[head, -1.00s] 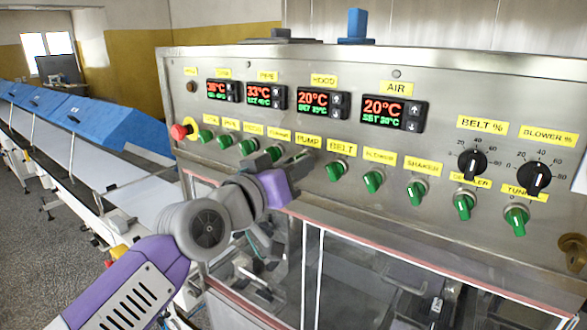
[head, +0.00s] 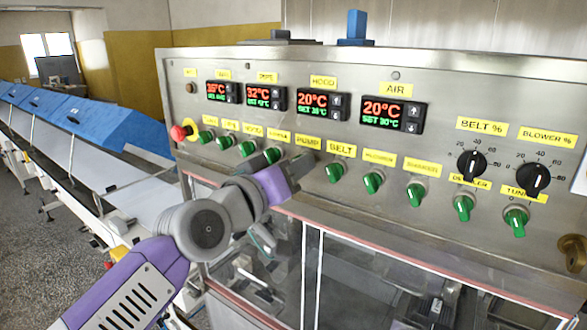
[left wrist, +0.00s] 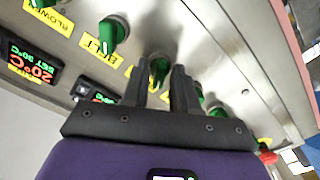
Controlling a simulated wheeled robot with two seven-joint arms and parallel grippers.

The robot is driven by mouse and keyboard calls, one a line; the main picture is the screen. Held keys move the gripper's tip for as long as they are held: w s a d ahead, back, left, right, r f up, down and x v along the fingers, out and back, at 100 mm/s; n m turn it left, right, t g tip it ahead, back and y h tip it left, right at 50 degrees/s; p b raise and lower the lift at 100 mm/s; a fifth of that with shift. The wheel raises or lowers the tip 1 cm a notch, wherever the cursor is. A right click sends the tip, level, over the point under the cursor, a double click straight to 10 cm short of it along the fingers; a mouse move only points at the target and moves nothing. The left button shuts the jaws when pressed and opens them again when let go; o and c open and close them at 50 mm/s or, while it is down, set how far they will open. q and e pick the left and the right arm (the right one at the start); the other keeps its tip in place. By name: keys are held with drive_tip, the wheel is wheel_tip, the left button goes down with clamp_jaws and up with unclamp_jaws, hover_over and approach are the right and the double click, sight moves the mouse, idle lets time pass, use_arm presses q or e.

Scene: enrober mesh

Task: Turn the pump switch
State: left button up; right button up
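The pump switch (left wrist: 158,69) is a green knob on the steel panel. In the left wrist view it shows between the two fingertips of my left gripper (left wrist: 160,72). A finger stands on each side of it; I cannot tell whether either touches. In the head view the left gripper (head: 286,170) is at the panel just below the yellow PUMP label (head: 308,142), and it hides the pump switch there. The fingers are apart. My right gripper is not in view.
Green knobs flank the pump switch: the belt knob (head: 336,172) to the right, another (head: 272,154) to the left. A red emergency button (head: 181,133) is at the far left. Red displays (head: 394,114) sit above. Glass doors (head: 370,270) lie below. A blue-covered conveyor (head: 105,130) stands left.

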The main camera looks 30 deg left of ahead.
use_arm(q)
drive_tip(key=shift+o, duration=0.6)
drive_tip(key=s+b, duration=0.1)
drive_tip(key=s, duration=0.6)
drive_tip(key=shift+s+a, duration=0.3)
